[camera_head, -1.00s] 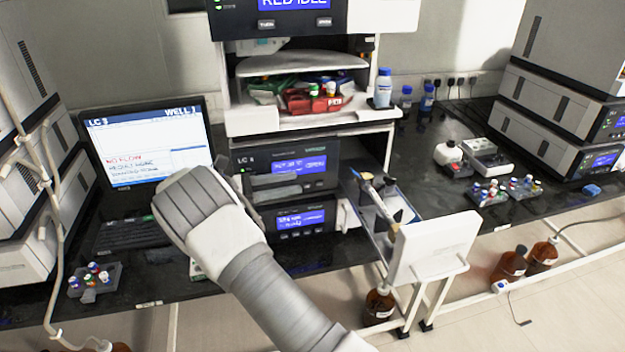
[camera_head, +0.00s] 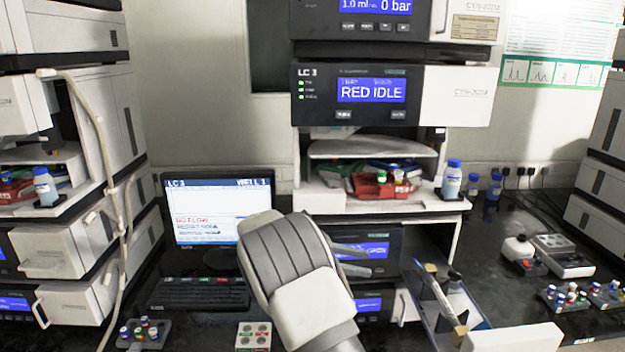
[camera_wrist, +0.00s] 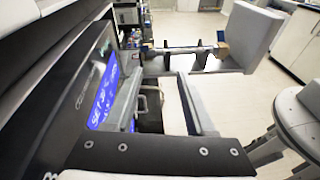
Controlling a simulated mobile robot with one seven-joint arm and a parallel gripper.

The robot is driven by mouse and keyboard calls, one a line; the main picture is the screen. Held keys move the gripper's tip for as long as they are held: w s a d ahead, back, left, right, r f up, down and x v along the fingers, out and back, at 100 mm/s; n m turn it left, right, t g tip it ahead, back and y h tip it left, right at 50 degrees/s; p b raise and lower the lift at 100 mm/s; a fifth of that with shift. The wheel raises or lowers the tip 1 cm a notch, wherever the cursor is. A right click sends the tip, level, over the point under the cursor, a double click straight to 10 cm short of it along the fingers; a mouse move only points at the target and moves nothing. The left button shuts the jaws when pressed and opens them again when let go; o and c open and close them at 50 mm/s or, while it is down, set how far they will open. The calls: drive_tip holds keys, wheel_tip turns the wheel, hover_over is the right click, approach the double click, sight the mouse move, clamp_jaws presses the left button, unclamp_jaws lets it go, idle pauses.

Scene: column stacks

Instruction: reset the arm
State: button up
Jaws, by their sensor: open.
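My arm rises from the bottom of the head view, with its grey and white wrist in front of the LC 3 stack. My gripper (camera_head: 368,261) points right, its two grey fingers apart with nothing visible between them. It is in front of the module with the lit blue display (camera_head: 372,250). In the wrist view the fingers also show spread apart. An open drawer (camera_head: 484,322) with a column (camera_head: 441,298) across it is to the right of the gripper, apart from it. The column also shows in the wrist view (camera_wrist: 185,50).
A tray with a red item (camera_head: 372,187) and a blue-capped bottle (camera_head: 452,181) sit above. Vial racks (camera_head: 565,298) stand at right. The drawer's white front (camera_head: 515,339) juts forward.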

drive_tip(key=s+d+r+m+y, duration=0.4)
drive_tip(key=s, duration=0.3)
drive_tip(key=s+d+r+m+y, duration=0.3)
drive_tip(key=s+d+y, duration=0.1)
drive_tip(key=s+y, duration=0.15)
drive_tip(key=s+a+r+m+t+y, duration=0.1)
drive_tip(key=s+a+m+t+y, duration=0.1)
drive_tip(key=s, duration=0.7)
drive_tip(key=s+a+r+m+t+y, duration=0.1)
drive_tip(key=s+a+m+t+y, duration=0.1)
drive_tip(key=s+m+t+y, duration=0.2)
drive_tip(key=s+m, duration=0.3)
drive_tip(key=s, duration=0.2)
